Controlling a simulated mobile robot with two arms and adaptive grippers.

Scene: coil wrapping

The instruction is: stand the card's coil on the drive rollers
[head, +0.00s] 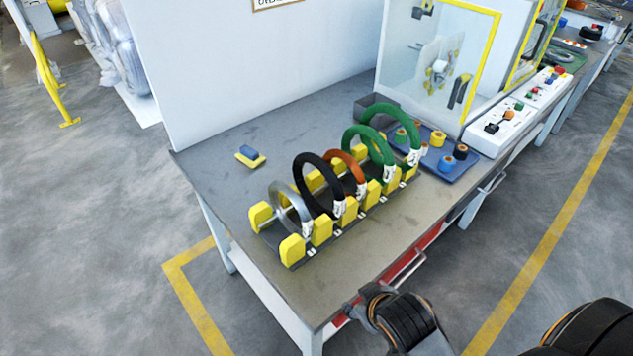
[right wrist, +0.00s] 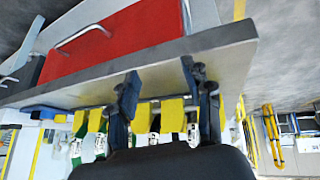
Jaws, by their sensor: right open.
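Several ring coils stand upright in a rack with yellow blocks (head: 292,250) on the workbench. From near left to far right they are a silver coil (head: 289,207), a black coil (head: 298,179), an orange coil (head: 346,158), a green coil (head: 347,140) and another green coil (head: 408,122). White tags hang on them, too small to read. No readable card shows. Behind glass is a machine part (head: 438,68); I cannot make out its rollers. My right gripper (head: 358,303) is open and empty by the bench's front edge; its spread fingers show in the right wrist view (right wrist: 160,85). My left gripper is out of view.
A blue-and-yellow block (head: 250,156) lies left. A yellow-framed glass enclosure (head: 484,62) and control box (head: 502,128) stand behind. A red drawer (right wrist: 110,45) is under the bench.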

